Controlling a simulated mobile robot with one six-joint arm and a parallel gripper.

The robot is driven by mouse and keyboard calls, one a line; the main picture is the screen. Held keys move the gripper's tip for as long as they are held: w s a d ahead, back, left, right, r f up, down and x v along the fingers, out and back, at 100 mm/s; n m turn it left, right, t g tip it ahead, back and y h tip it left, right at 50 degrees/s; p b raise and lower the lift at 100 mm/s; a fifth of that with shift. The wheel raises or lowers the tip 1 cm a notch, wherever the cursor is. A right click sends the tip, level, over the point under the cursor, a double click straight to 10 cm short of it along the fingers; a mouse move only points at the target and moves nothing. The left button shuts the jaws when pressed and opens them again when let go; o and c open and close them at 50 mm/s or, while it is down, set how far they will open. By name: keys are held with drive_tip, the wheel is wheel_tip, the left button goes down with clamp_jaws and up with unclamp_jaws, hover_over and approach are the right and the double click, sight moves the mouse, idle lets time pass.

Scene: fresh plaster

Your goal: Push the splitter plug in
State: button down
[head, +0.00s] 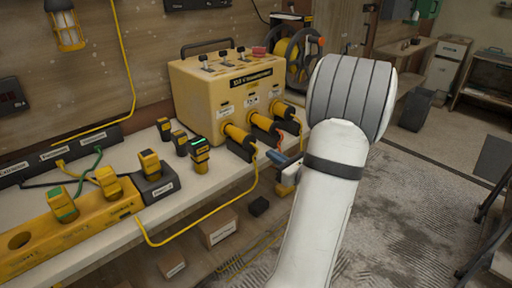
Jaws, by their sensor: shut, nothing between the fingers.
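I cannot read which label names the splitter plug. A yellow and black plug (150,164) stands upright in a small black labelled block on the bench. Two more yellow plugs, one with a green band (62,204) and one beside it (108,183), stand in a long yellow strip (28,255) with an open round hole. How deep each plug sits I cannot tell. My gripper (287,167) is mostly hidden behind my white arm. Only a blue-grey and yellow part shows past the bench's front edge, apart from these plugs and shut.
A yellow box (225,88) with switches has several yellow connectors (238,134) along its front. Several small yellow-black units, one with a green top (200,154), stand before it. Yellow cable (205,237) loops over the bench edge. A cable reel (291,58) stands behind.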

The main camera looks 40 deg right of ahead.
sight(251, 142)
drive_tip(key=w, duration=0.7)
drive_tip(key=shift+w+a, duration=0.15)
drive_tip(key=shift+a, duration=0.15)
